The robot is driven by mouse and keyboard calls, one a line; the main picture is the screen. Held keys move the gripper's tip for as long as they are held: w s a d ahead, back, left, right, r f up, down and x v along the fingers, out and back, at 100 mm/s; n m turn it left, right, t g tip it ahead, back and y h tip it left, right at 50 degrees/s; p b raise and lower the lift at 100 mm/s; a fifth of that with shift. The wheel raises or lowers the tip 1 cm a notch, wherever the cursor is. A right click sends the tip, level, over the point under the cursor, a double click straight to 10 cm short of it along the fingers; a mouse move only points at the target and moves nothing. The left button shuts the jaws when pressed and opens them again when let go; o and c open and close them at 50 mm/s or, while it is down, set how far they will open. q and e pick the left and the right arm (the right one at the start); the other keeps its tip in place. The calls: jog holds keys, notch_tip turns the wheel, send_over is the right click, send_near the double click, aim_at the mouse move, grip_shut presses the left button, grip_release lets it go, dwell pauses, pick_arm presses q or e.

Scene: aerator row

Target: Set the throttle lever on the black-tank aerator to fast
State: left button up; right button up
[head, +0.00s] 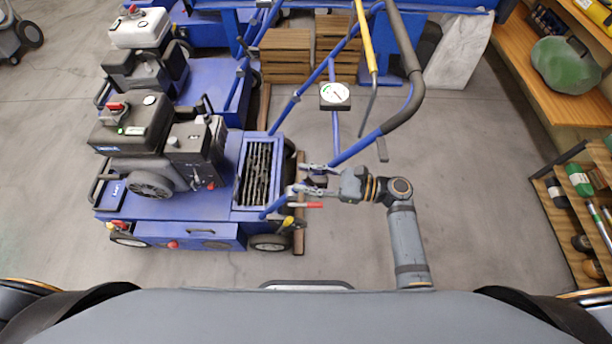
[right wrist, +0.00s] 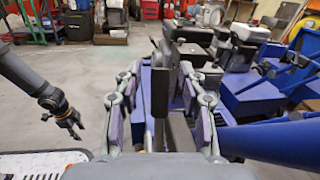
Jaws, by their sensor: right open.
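The black-tank aerator (head: 165,215) stands front left in the head view, blue-bodied with a black-tanked engine (head: 130,125). My right gripper (head: 305,180) is at its right end, beside the slotted grate (head: 257,175) and handle base. In the right wrist view its fingers (right wrist: 160,110) are apart. An upright dark lever-like bar (right wrist: 160,92) stands between them, with gaps on both sides; I cannot tell whether this is the throttle lever. A red-gripped lever (head: 308,205) and a yellow-gripped lever (head: 288,222) are just below the gripper. My left gripper (right wrist: 70,125) shows small in the right wrist view.
A white-tank aerator (head: 140,28) stands behind. The blue handle frame (head: 345,150) with black grip (head: 405,55) and gauge (head: 335,95) rises beside my right gripper. Wooden crates (head: 285,55) are at the back, shelves (head: 545,85) at right. Floor right of the handle is clear.

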jog(key=shift+a, duration=0.25)
grip_shut()
dwell(0.3)
